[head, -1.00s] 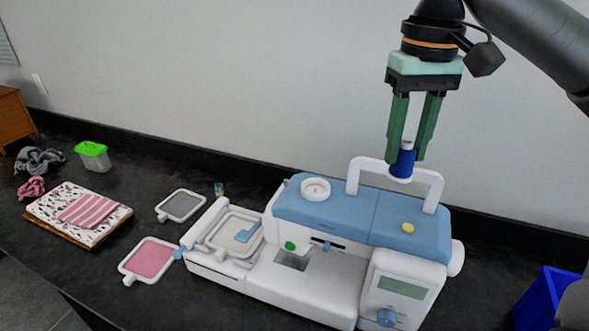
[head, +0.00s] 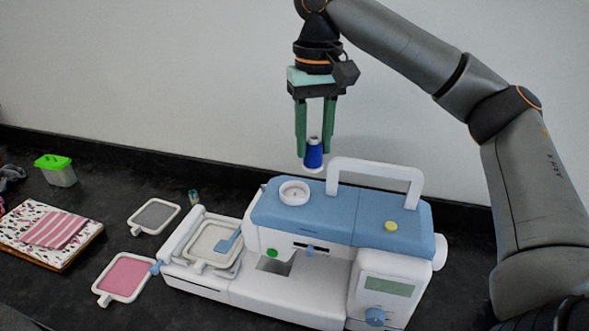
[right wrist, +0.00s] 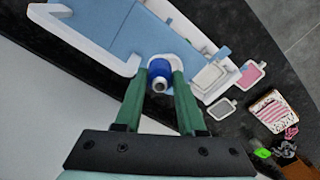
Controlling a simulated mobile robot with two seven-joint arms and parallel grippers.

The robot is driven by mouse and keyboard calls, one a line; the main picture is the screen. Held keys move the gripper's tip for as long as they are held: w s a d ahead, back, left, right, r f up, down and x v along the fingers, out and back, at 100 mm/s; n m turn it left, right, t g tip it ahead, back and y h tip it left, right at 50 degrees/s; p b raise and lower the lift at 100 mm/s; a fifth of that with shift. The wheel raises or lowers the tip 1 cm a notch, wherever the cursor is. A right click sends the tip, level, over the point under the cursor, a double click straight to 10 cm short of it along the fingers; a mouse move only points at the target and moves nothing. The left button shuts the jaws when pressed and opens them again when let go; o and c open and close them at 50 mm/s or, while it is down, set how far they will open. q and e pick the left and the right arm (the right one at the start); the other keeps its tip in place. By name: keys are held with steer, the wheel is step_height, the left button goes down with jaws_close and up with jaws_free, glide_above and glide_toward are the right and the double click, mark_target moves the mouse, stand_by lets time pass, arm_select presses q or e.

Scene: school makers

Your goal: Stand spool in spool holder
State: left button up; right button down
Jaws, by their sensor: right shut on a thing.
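A blue spool (head: 314,155) with white ends is upright between the green fingers of my right gripper (head: 315,146), which is shut on it. The spool is in the air, up and right of the spool holder (head: 294,190) in the head view. The holder is a round white cup on the blue top of the sewing machine (head: 335,215), at its left end. In the right wrist view, the spool (right wrist: 160,74) covers much of the white holder (right wrist: 178,62). My left gripper is not in view.
The machine's white carry handle (head: 376,168) rises just right of the spool. Embroidery hoops (head: 125,275), folded cloth (head: 55,230) and a green-lidded box (head: 55,170) lie to the left. A wall stands behind.

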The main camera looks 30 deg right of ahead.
steer(key=w+f, duration=0.1)
steer(key=f, duration=0.1)
steer(key=w+a+f, duration=0.1)
steer(key=w+f, duration=0.1)
steer(key=shift+w+f, duration=0.25)
steer(key=shift+w, duration=0.05)
steer(key=shift+w+f, duration=0.15)
steer(key=shift+f, duration=0.8)
steer(key=shift+w+f, duration=0.1)
steer(key=shift+f, duration=0.8)
steer(key=shift+f, duration=0.25)
steer(key=c, duration=0.5)
jaws_free()
steer(key=shift+f, duration=0.1)
step_height(320, 180, up, 13)
steer(key=shift+f, duration=0.15)
